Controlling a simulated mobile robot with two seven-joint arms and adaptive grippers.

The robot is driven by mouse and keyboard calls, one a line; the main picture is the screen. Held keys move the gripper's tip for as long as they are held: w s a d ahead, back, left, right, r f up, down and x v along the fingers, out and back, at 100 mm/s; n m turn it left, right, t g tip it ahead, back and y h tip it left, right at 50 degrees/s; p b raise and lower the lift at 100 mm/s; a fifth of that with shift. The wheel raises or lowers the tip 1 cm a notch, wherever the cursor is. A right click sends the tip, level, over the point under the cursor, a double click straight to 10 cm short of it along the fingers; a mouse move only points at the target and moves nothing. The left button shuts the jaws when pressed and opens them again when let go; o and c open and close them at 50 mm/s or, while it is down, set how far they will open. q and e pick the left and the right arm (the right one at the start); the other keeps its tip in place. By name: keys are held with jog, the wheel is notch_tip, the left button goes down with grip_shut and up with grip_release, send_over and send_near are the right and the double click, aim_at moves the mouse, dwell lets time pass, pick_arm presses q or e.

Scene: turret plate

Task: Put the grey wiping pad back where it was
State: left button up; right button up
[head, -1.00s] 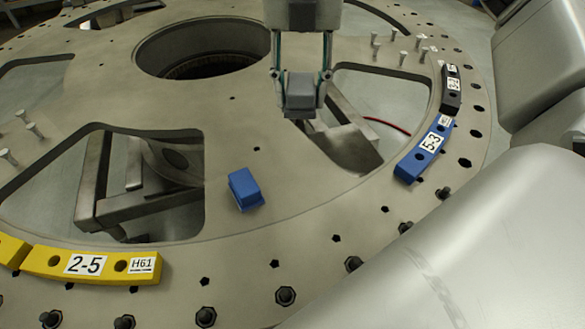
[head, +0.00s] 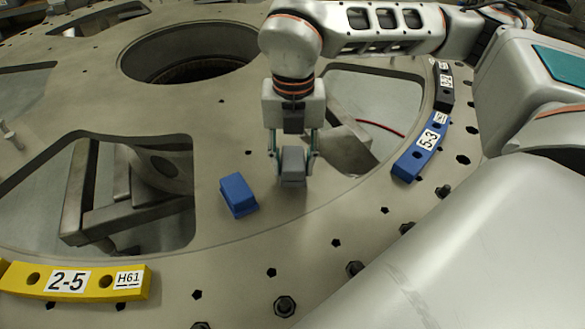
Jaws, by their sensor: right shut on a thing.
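The grey wiping pad (head: 293,165) is held between the fingers of my right gripper (head: 293,167), which is shut on it. The pad is low over the bare plate, just right of a blue block (head: 238,194), with a small gap between them. I cannot tell whether its underside touches the plate. My left gripper is not in view.
The turret plate (head: 330,215) has large cut-outs, one left of the blue block and one behind my right gripper. A yellow segment (head: 75,281) marked 2-5, a blue segment (head: 422,147) marked 5-3 and a black segment (head: 444,85) lie along its rim. Bolts (head: 285,306) stand near the edge.

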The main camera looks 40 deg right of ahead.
jog(key=shift+f, duration=1.1)
jog(key=shift+f, duration=0.15)
jog(key=o, duration=1.1)
jog(key=shift+c, duration=0.2)
